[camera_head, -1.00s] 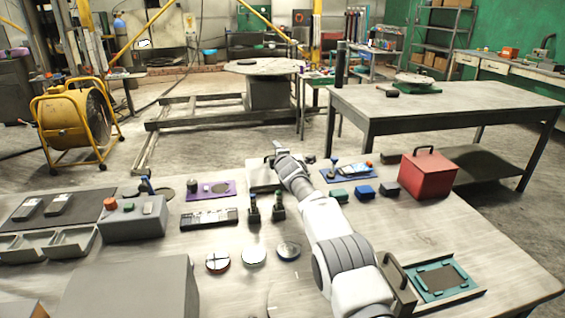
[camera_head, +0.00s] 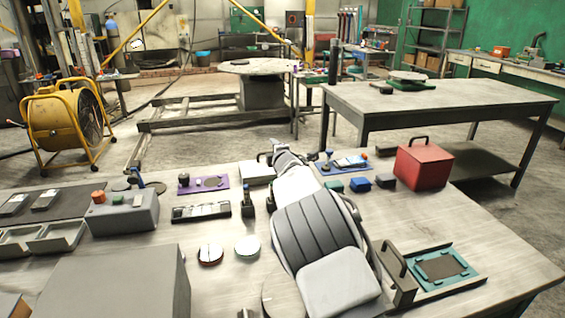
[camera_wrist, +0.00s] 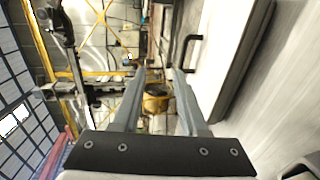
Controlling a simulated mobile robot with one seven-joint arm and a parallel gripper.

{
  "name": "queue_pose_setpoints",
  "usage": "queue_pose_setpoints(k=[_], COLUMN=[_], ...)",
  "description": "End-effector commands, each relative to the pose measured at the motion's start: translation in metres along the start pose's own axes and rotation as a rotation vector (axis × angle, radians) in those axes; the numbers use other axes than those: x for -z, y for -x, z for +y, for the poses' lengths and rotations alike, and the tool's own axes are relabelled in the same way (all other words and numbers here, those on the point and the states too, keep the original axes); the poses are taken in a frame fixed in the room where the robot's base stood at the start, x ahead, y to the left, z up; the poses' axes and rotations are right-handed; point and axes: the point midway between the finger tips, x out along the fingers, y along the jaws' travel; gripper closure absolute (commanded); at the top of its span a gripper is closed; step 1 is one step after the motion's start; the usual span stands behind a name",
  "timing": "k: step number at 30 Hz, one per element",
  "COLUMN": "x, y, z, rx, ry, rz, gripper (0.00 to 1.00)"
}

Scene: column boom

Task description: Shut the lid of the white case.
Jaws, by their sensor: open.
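The white case (camera_head: 256,173) sits at the far edge of the workbench, just left of my arm's far end. In the wrist view the white case (camera_wrist: 226,55) fills the right side, with a black handle (camera_wrist: 188,50) and a dark band along its edge. Its top looks low and flat; I cannot tell whether the lid is fully shut. My gripper (camera_wrist: 158,73) is open and empty, its right fingertip close to the handle. I cannot tell whether they touch. In the head view my arm mostly hides the gripper.
A purple board (camera_head: 204,184) lies left of the case. A blue board (camera_head: 342,165), small blocks and a red box (camera_head: 424,166) stand right of my arm. A grey control box (camera_head: 123,213) and round discs (camera_head: 247,246) occupy the nearer bench.

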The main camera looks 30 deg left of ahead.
Motion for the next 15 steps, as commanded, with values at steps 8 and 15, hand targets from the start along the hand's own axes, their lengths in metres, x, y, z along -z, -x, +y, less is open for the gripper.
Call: queue_pose_setpoints(k=[8,15], x=[0.001,0.0], y=[0.034,0.066], z=[0.0,0.0], rx=[0.0,0.0], ry=[-0.001,-0.002], rz=[0.0,-0.001], gripper=[0.58,0.58])
